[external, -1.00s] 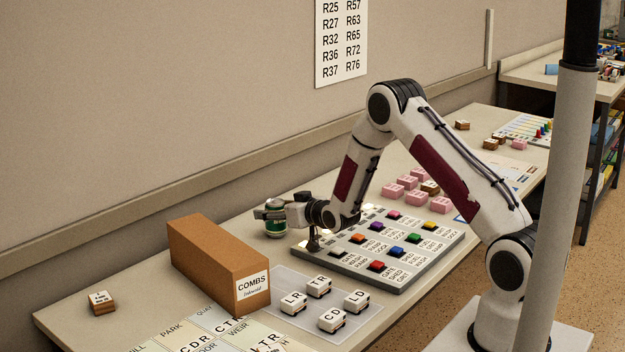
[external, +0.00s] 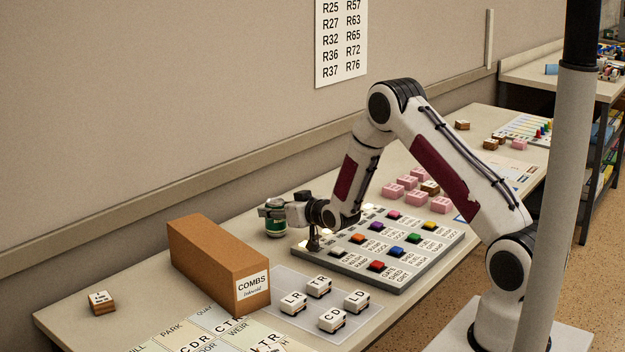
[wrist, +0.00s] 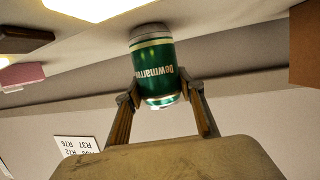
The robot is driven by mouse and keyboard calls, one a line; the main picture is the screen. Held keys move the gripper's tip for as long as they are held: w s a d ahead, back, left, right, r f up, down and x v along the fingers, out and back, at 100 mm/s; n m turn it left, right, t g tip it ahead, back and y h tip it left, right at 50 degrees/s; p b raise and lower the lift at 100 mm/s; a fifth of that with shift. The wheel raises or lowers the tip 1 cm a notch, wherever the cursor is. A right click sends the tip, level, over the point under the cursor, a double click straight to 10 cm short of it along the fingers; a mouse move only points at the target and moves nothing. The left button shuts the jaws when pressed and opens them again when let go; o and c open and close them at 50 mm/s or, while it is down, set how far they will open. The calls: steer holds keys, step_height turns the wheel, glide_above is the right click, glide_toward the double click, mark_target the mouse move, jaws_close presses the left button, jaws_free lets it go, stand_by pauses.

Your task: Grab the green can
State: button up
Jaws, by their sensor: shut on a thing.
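The green can (external: 275,222) stands upright near the back edge of the table, between the brown box and the button panel. It has silver ends and white lettering, and it shows in the wrist view (wrist: 158,75) between the two fingers. My gripper (external: 268,209) is shut on the can, reaching it from the right. In the wrist view my gripper (wrist: 162,94) has a finger on each side of the can. In the external view the gripper covers the can's upper part. I cannot tell whether the can is clear of the table.
A brown box marked COMBS (external: 215,262) stands left of the can. A grey panel with coloured buttons (external: 385,245) lies to the right, under my wrist. Several white blocks (external: 332,320) sit on a mat in front. The wall is close behind.

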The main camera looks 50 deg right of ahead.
steer(key=shift+r, duration=4.9)
steer(key=shift+a, duration=0.1)
